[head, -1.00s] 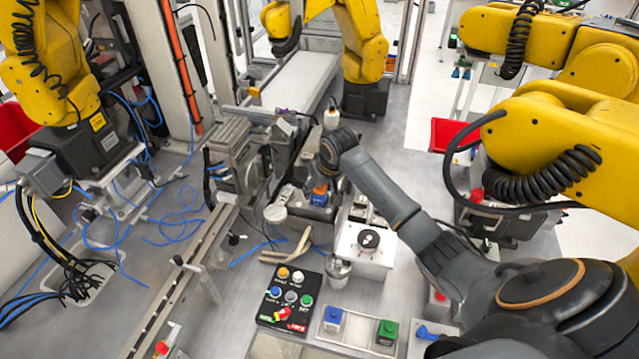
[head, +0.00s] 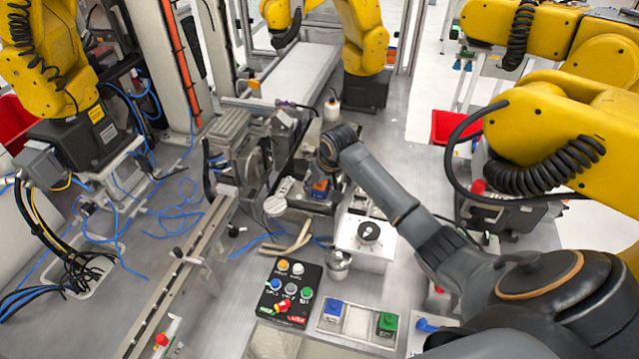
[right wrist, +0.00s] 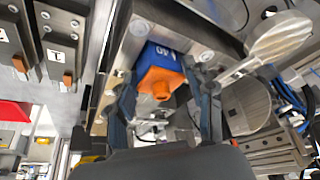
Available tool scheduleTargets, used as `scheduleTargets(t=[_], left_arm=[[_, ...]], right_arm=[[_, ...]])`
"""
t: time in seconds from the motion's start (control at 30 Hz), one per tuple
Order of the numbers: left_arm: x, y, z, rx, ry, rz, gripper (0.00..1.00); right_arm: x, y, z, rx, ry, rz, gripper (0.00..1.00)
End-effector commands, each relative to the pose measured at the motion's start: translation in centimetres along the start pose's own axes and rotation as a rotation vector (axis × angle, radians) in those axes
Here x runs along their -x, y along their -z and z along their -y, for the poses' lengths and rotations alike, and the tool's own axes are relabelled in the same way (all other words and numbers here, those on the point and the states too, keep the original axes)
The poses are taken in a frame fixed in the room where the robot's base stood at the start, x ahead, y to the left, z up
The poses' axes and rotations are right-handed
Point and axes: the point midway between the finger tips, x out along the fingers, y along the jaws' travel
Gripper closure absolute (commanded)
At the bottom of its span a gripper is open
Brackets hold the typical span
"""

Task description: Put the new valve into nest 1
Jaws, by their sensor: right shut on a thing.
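The valve, a block with a blue part and an orange part (right wrist: 158,80), sits between the two dark fingers of my right gripper (right wrist: 164,100) in the right wrist view. The fingers are shut on it. In the head view the valve (head: 319,187) shows small below my right wrist, over a metal fixture (head: 300,208) in the middle of the bench. I cannot tell whether the valve rests in the fixture or hangs just above it. No nest number is readable. My left gripper is out of view.
A button panel (head: 289,291), a tray with a blue block (head: 333,312) and a green block (head: 387,324), and a white box with a black knob (head: 366,240) stand nearer. A metal cup (head: 338,265) is close by. A rail (head: 180,285) runs on the left. Yellow robot arms surround the bench.

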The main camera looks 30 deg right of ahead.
Motion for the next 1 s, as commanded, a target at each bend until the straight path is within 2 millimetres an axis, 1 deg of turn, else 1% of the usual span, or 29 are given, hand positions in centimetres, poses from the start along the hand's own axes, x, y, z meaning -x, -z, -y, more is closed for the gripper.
scheduleTargets(t=[0.83,0.87,0.9,0.93,1.0], left_arm=[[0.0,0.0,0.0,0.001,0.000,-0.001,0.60],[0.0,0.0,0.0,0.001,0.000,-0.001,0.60],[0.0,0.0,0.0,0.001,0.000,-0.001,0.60],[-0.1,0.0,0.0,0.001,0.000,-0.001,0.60],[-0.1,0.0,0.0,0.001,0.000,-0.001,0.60]], right_arm=[[-1.3,-0.9,0.1,0.001,0.000,0.014,0.81],[-1.3,-1.0,0.1,0.001,0.000,0.015,0.46],[-1.3,-1.0,0.1,0.001,0.001,0.016,0.38],[-1.3,-1.0,0.1,0.001,0.001,0.016,0.31],[-1.3,-1.0,0.1,0.001,0.001,0.017,0.21]])
